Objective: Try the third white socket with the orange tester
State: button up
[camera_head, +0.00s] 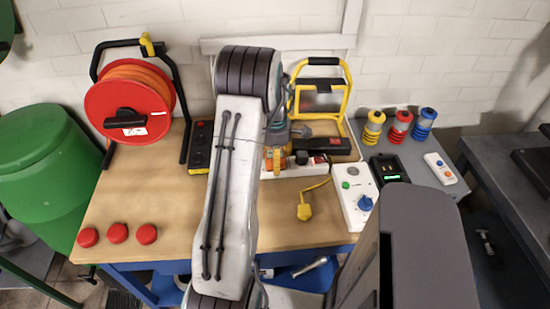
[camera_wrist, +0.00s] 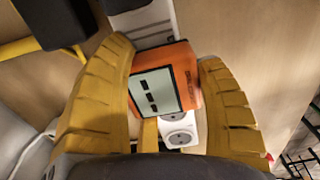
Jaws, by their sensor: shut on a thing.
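The orange tester (camera_wrist: 187,72), a block with a grey screen showing dark bars, sits between the two yellow fingers of my gripper (camera_wrist: 162,58) in the wrist view. The gripper is shut on it. The white socket strip (camera_wrist: 177,132) lies beneath the tester, with a round socket showing at its lower end. The tester hides other sockets, and I cannot tell whether its pins touch or enter one. In the head view the strip (camera_head: 290,172) lies on the bench, with my gripper (camera_head: 275,160) over its left part, largely hidden by my arm.
A yellow plug (camera_head: 304,212) on a cord lies in front of the strip. A white box with a blue socket (camera_head: 355,197) and a black charger (camera_head: 388,169) stand right. A yellow-framed lamp (camera_head: 320,90) stands behind; an orange cable reel (camera_head: 130,100) is left.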

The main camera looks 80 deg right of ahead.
jog(key=shift+f, duration=0.15)
jog(key=o, duration=1.3)
jog(key=shift+o, duration=0.2)
notch_tip(320, 180, up, 12)
dwell(0.5)
